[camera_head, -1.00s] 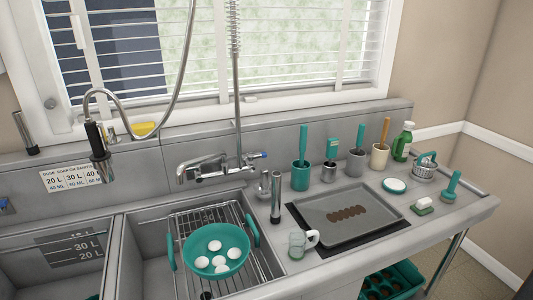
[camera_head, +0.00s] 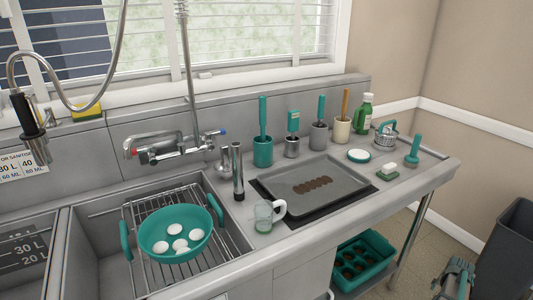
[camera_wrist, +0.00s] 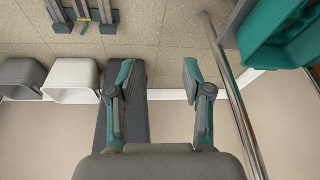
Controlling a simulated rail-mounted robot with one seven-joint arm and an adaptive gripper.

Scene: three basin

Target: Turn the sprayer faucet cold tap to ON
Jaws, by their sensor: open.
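The sprayer faucet (camera_head: 175,150) is mounted on the sink's back wall, with a tall pipe and a hose that loops left to a black-handled spray head (camera_head: 30,130). Its blue-marked cold tap (camera_head: 217,132) is at the faucet's right end, and a red mark shows at the left part. My gripper (camera_wrist: 158,75) is open and empty in the wrist view, with its two teal-and-grey fingers apart above the floor. What looks like my gripper also shows at the lower right of the head view, far from the faucet.
A teal colander (camera_head: 175,232) with several white eggs sits on a wire rack in the basin. A grey bin (camera_head: 510,250) stands on the floor at right.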

